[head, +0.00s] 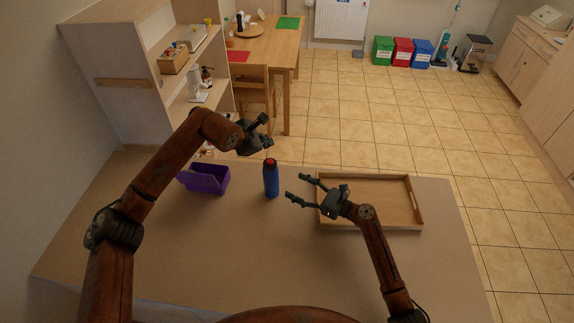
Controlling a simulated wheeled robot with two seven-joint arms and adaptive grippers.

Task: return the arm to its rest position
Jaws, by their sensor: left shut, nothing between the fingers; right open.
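My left gripper (262,132) is shut and empty, raised above the far edge of the table, up and to the left of the blue bottle. Its arm reaches in from the left. My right gripper (298,190) is open and empty, its fingers pointing left toward the blue bottle (271,180) but apart from it. The bottle stands upright on the table and has a red and dark top. My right arm (378,250) comes up from the lower right and covers part of the wooden tray (405,226).
A purple bin (206,179) stands on the table (230,245) left of the bottle. The table's front middle is clear. Behind are a shelf unit (110,55) and a dining table (285,47) with a chair (252,88). Green, red and blue bins (402,52) stand far off.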

